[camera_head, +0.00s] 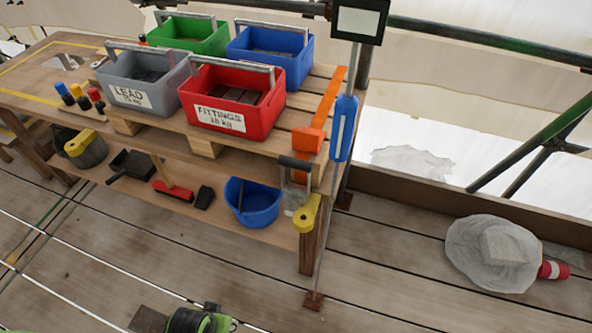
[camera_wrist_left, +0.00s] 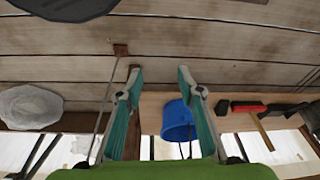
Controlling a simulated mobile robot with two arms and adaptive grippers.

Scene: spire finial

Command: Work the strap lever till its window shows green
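An orange strap (camera_head: 332,95) runs over the right end of the bench to an orange block (camera_head: 308,140) at the front edge. Just below it hangs a grey frame with a dark handle (camera_head: 295,163), which may be the strap lever. I cannot make out a green window on it. My left gripper (camera_wrist_left: 160,72) is open and empty in the left wrist view, its fingers apart in front of the bench. My right gripper is not in view.
Red (camera_head: 235,100), grey (camera_head: 145,82), green (camera_head: 190,35) and blue (camera_head: 272,52) crates stand on the bench. A blue bucket (camera_head: 253,203) sits on the lower shelf. A thin pole with a blue sleeve (camera_head: 343,128) stands at the right corner. The floor in front is mostly clear.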

